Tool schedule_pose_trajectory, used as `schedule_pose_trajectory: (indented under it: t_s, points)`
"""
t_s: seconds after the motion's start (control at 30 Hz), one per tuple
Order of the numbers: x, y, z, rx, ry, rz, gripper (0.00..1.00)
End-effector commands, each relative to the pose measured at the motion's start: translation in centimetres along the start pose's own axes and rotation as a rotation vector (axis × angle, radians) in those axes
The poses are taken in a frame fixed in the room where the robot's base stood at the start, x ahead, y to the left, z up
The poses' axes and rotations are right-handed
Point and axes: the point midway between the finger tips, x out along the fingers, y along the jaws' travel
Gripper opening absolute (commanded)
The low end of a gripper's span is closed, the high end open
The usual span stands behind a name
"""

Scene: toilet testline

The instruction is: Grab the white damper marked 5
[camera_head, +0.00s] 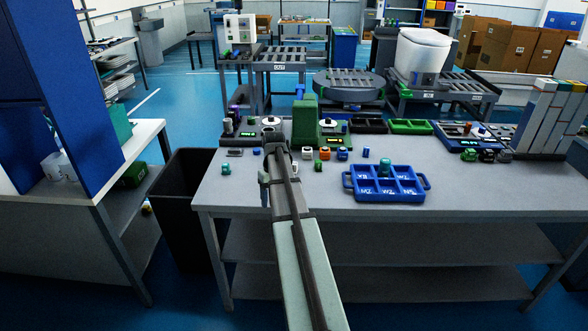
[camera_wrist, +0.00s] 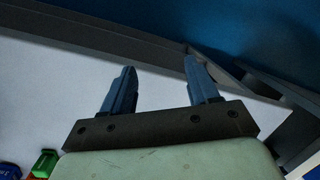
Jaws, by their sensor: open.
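A small white damper (camera_head: 306,153) stands on the grey workbench (camera_head: 470,193), in a loose row of small coloured dampers. Its number is too small to read. My arm reaches over the bench from the front, left of this row, and its end is small in the head view. My gripper (camera_wrist: 160,68) is open and empty in the wrist view, with its two fingers apart over the light bench top near an edge. No white damper shows clearly in the wrist view.
An orange damper (camera_head: 324,153) and a blue damper (camera_head: 342,154) stand right of the white one. A blue compartment tray (camera_head: 386,196) holds a teal piece. A green fixture (camera_head: 305,121) stands behind the row. A black bin (camera_head: 181,210) is left of the bench.

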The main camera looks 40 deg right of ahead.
Motion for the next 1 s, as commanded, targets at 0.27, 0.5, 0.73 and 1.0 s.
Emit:
schedule_pose_trajectory:
  t_s: [0.27,0.5,0.73,1.0]
  points:
    - [-8.0,7.8,-9.5,0.349,0.086,0.04,0.6]
    - [-14.2,13.4,-14.3,0.613,0.154,0.055,0.6]
    - [-15.4,14.8,-15.2,0.686,0.173,0.058,0.6]
    - [-12.2,15.1,-15.4,0.685,0.171,0.058,0.6]
